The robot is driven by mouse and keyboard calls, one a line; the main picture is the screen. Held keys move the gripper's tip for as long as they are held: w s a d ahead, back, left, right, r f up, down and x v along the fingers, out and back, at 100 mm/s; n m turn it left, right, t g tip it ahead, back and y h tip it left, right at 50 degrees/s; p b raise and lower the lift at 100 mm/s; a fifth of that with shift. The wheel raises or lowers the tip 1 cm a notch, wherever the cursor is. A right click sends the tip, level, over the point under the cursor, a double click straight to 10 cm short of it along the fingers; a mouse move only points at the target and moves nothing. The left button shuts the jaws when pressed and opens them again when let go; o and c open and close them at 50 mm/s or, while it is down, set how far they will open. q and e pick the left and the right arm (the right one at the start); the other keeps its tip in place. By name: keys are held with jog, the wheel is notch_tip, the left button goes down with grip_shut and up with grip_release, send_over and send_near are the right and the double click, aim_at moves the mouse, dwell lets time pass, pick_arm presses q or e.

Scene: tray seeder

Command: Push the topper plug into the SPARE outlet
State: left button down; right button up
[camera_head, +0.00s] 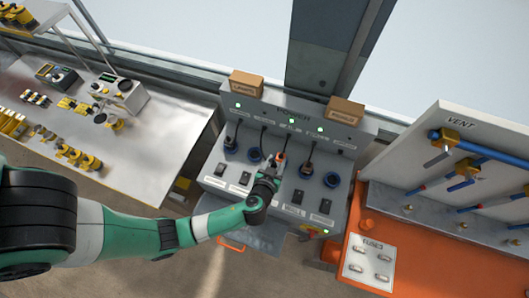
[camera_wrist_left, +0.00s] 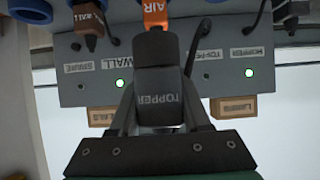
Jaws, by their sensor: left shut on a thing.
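The dark topper plug (camera_wrist_left: 158,96), marked TOPPER, is in my left gripper (camera_head: 272,168), which is shut on it. The left wrist view shows the fingers (camera_wrist_left: 160,112) on either side of the plug. The held plug is in front of the orange AIR plug (camera_wrist_left: 156,14) in that view; I cannot tell whether they touch. The SPARE outlet is a blue ring (camera_head: 332,179) at the right end of the outlet row, and it looks empty. It also shows at the upper left of the left wrist view (camera_wrist_left: 30,10). The right gripper is not in view.
The brown WALL plug (camera_wrist_left: 89,20) stands between AIR and SPARE and also shows in the head view (camera_head: 306,169). Cables run along the grey power panel (camera_head: 300,112). Small boxes (camera_head: 246,84) sit on top. Switches (camera_head: 298,196) line the lower panel. A vent bench stands right.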

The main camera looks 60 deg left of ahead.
pick_arm(q)
jog(key=w+d, duration=0.3)
jog(key=w, duration=0.4)
jog(key=b, duration=1.5)
send_over(334, 173)
jog(key=shift+r, duration=0.15)
notch_tip(334, 173, down, 11)
jog(key=b, duration=1)
jog(key=shift+d+b, duration=0.1)
jog(key=shift+b, duration=0.3)
jog(key=shift+f+b, duration=0.65)
jog(key=shift+f, duration=0.1)
